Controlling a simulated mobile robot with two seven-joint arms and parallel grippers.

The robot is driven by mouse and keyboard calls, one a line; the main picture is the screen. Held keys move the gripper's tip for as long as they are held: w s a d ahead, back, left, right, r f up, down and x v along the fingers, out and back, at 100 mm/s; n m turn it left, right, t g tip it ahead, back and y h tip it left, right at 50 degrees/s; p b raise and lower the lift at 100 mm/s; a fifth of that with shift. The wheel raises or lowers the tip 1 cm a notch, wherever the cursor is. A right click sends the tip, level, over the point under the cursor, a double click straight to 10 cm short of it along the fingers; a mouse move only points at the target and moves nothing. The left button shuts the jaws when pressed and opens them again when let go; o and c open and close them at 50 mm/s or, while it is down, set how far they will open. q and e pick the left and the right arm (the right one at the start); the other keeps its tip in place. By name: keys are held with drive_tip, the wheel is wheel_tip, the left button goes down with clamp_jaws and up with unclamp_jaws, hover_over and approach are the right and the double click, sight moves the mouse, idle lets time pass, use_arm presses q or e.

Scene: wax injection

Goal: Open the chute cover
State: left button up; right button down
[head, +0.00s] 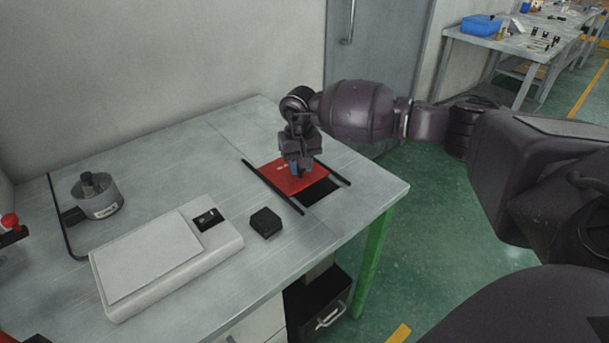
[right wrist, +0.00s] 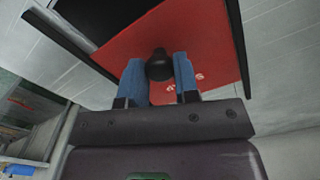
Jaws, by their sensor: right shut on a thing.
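The red chute cover (head: 274,177) lies on the table between two black rails. A dark part of the chute opening (head: 317,191) shows beside the cover, towards the front right. My right gripper (head: 296,171) points down over the cover. In the right wrist view, its blue fingers (right wrist: 159,78) are shut on the black knob (right wrist: 159,62) of the red cover (right wrist: 207,42), and the dark opening (right wrist: 105,15) shows at the upper left. In the head view the knob is hidden by the gripper. My left gripper is not in view.
A small black block (head: 265,222) sits near the rails' left side. A white scale (head: 165,258) and a metal pot (head: 97,196) stand further left. A wall runs behind the table (head: 235,155). Open green floor lies to the right.

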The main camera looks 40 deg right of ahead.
sight(287, 166)
drive_tip(key=w+b, duration=0.1)
drive_tip(key=w, duration=0.2)
drive_tip(key=w+b, duration=0.1)
drive_tip(key=shift+w+a+f+b, duration=0.15)
drive_tip(key=shift+w+f+b, duration=0.15)
drive_tip(key=shift+f+b, duration=0.05)
drive_tip(key=shift+w+r, duration=0.2)
drive_tip(key=shift+w, duration=0.25)
drive_tip(key=shift+r, duration=0.2)
drive_tip(key=c, duration=0.9)
unclamp_jaws()
drive_tip(key=shift+o, duration=0.3)
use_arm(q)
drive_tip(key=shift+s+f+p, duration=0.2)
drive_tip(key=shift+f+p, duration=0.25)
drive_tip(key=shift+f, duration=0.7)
use_arm(e)
wheel_tip(287, 166, up, 11)
drive_tip(key=shift+f, duration=0.15)
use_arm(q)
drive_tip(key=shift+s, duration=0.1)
